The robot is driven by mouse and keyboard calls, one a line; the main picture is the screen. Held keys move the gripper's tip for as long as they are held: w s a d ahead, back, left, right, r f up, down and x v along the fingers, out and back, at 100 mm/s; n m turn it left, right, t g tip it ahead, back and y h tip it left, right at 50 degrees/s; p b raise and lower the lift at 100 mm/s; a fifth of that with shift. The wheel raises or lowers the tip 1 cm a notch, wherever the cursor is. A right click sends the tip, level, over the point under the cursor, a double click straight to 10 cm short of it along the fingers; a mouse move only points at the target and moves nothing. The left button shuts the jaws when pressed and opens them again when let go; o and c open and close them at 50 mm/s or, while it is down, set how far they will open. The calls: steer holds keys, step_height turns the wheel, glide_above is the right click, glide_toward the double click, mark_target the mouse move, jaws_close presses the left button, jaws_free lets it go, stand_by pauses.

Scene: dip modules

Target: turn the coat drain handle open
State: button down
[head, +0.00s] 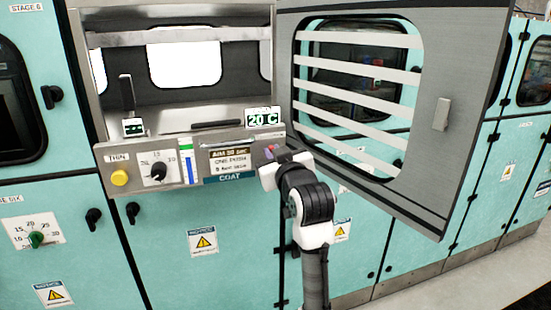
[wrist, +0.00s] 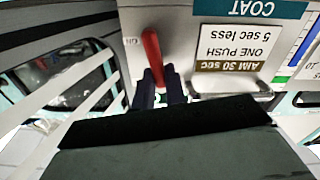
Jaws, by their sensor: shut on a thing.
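The coat drain handle is a red lever (wrist: 152,52) on the grey COAT panel, seen upside down in the wrist view. It stands nearly straight, slightly tilted, with its lower end between my dark fingertips. My gripper (wrist: 160,78) is shut on it. In the head view my gripper (head: 272,161) is at the right end of the control panel (head: 200,147), and only a small bit of red shows there; my wrist hides the rest. The blue COAT label (head: 230,178) is just left of my gripper. It also shows in the wrist view (wrist: 265,8).
A large grey window door (head: 440,190) with white slats stands open to the right, close to my arm. A metal bar handle (wrist: 230,90) is beside the lever.

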steer(key=n+b, duration=0.2)
steer(key=n, duration=0.2)
steer(key=a+f+n+b, duration=0.1)
steer(key=n+b, duration=0.2)
steer(key=n, duration=0.1)
steer(key=n+b, duration=0.2)
steer(key=n, duration=0.1)
steer(key=shift+s+a+f+n+b, duration=0.15)
steer(key=shift+s+f+n+b, duration=0.15)
steer(key=shift+n+b, duration=0.1)
steer(key=shift+a+f+n+b, duration=0.1)
steer(key=shift+f+n+b, duration=0.1)
steer(key=shift+n+b, duration=1.2)
steer(key=shift+n+p, duration=0.4)
steer(key=shift+n, duration=0.2)
steer(key=c, duration=1.4)
jaws_free()
steer(key=shift+c, duration=0.2)
